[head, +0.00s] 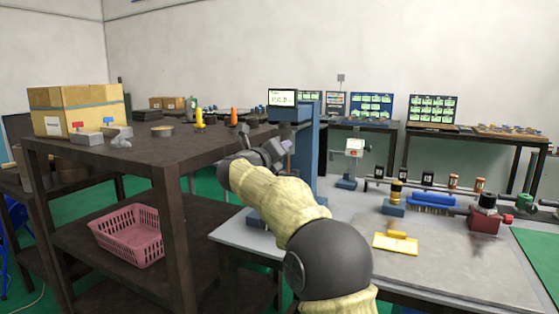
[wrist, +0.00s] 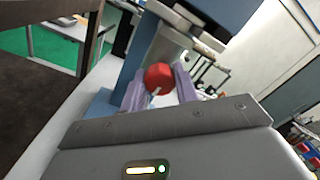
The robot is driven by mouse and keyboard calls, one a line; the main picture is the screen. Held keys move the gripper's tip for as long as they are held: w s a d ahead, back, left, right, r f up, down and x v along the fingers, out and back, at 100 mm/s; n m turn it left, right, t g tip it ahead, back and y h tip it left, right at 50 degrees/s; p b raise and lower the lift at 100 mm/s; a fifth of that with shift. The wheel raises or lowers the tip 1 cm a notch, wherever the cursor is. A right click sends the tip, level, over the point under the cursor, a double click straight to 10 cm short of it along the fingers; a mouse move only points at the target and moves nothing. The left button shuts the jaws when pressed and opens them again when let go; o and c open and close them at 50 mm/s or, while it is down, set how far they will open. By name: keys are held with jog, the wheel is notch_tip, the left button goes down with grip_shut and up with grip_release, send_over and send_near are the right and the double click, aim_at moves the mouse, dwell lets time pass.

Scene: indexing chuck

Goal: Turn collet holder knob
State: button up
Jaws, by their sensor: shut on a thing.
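A round red knob (wrist: 158,76) sits between the two pale purple fingers of my gripper (wrist: 160,84) in the wrist view. My gripper is shut on it, with a finger on each side. Behind it are a grey metal part and the blue body (wrist: 207,22) of the machine. My arm and gripper hide the knob in the head view.
A dark shelf (head: 165,172) with a pink basket (head: 127,238) and a cardboard box (head: 77,108) stands at the left. The table front is mostly clear.

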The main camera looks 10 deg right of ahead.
jog(key=m+b, duration=0.2)
jog(key=m, duration=0.1)
jog(key=m+b, duration=0.1)
jog(key=shift+f+m, duration=0.3)
jog(key=shift+r+m+b, duration=0.1)
jog(key=shift+m+b, duration=0.95)
jog(key=shift+m, duration=0.55)
jog(key=o, duration=1)
jog(key=shift+r, duration=0.1)
jog(key=v, duration=1.7)
jog(key=shift+s+a+r, duration=0.1)
jog(key=shift+a+r, duration=0.15)
